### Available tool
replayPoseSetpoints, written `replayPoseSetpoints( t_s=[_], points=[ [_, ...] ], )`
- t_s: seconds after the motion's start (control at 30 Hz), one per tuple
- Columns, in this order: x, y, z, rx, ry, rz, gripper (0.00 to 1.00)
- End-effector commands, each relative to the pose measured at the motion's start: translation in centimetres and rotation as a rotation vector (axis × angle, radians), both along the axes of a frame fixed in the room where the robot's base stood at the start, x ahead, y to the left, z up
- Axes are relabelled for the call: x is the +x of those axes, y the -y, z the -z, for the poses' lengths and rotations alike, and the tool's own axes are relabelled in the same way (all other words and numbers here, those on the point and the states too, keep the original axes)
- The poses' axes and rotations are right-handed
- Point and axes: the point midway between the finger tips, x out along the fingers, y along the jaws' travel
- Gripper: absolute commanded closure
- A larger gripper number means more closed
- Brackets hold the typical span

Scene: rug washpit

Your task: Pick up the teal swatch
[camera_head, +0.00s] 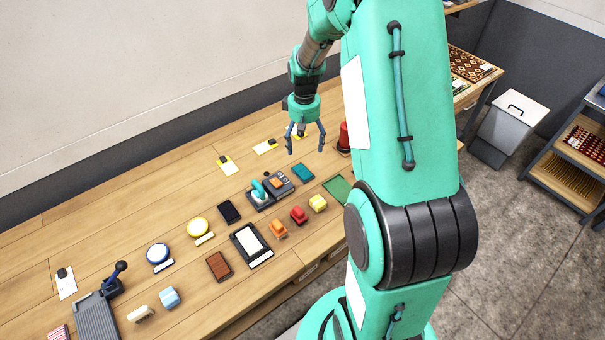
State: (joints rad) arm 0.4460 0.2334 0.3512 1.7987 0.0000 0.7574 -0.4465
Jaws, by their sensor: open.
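The teal swatch (303,172) is a small flat rectangle lying on the wooden worktable, to the right of a dark grey device with an orange part. My gripper (305,150) is open with its fingers spread and pointing down. It appears just above and behind the swatch in the picture, apart from it. Nothing shows between the fingers except the table. The exact height of the gripper over the table is hard to tell.
The dark device (280,184) stands close left of the swatch. A green mat (337,188) lies to its right, and a red object (344,137) stands behind. Orange, red and yellow blocks (299,214) sit in front. A black swatch (229,211) and brown swatch (219,265) lie leftward.

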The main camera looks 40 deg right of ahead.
Motion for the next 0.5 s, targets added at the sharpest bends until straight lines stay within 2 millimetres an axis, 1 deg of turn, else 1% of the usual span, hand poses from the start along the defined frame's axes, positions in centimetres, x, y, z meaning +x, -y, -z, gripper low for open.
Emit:
replayPoseSetpoints(
  t_s=[0.17, 0.5],
  points=[
    [-0.1, 0.0, 1.6, 0.001, -0.003, 0.0, 0.18],
    [-0.2, -0.1, 6.6, 0.002, -0.004, 0.0, 0.18]
  ],
)
